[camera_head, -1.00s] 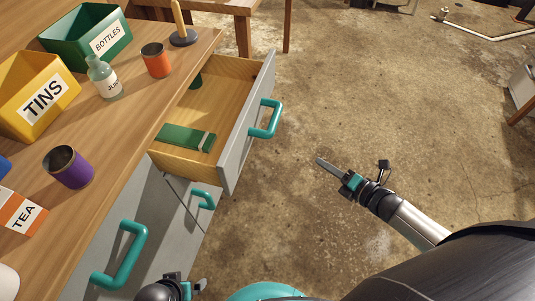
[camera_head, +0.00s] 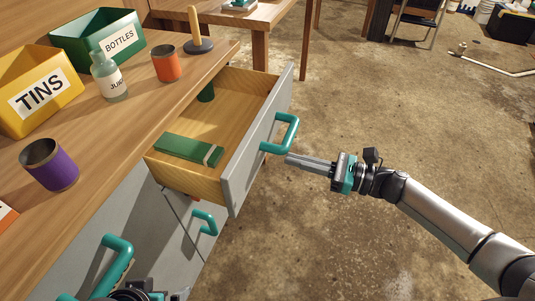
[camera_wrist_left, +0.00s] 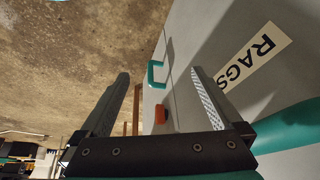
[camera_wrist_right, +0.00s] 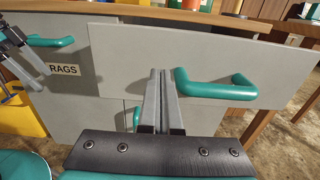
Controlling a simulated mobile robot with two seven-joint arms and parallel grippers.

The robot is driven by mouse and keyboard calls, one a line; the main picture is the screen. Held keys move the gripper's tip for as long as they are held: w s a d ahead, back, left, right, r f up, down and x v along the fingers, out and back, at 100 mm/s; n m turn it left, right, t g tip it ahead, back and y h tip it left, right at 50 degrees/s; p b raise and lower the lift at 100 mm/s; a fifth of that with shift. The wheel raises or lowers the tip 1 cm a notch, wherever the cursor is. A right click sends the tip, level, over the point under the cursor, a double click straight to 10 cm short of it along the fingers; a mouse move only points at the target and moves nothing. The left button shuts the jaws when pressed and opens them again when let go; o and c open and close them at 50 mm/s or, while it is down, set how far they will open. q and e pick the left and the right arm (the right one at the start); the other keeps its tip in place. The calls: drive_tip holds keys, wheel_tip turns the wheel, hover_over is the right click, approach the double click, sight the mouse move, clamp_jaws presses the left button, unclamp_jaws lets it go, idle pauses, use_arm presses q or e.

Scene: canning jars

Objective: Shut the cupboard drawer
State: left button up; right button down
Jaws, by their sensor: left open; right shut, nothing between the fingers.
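The cupboard drawer (camera_head: 190,180) is pulled out from the wooden-topped grey cupboard, its grey front (camera_head: 240,178) facing right, with a teal handle (camera_head: 281,134). Inside lie a green box with a pale band (camera_head: 185,148) and a dark green round thing (camera_head: 206,92). My right gripper (camera_head: 290,160) is shut and empty, its tips close to the drawer front just below the handle. In the right wrist view its fingers (camera_wrist_right: 162,75) point at the drawer front, left of the handle (camera_wrist_right: 215,88); contact cannot be told. My left gripper (camera_wrist_left: 160,85) is open and empty beside the cupboard front, mostly cut off in the head view.
On the worktop stand a yellow TINS bin (camera_head: 38,90), a green BOTTLES bin (camera_head: 100,38), a glass bottle (camera_head: 108,78), an orange tin (camera_head: 166,63) and a purple tin (camera_head: 50,164). The floor right of the drawer is clear. A second table (camera_head: 255,18) stands behind.

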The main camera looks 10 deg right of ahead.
sight(254, 149)
drive_tip(key=b+x, duration=0.1)
drive_tip(key=x, duration=0.4)
drive_tip(key=shift+w+a, duration=0.15)
use_arm(q)
drive_tip(key=shift+w+d+r+t+h, duration=0.3)
drive_tip(key=shift+w+d+r+t, duration=0.3)
drive_tip(key=shift+w+d+t, duration=0.2)
use_arm(e)
drive_tip(key=shift+x, duration=0.95)
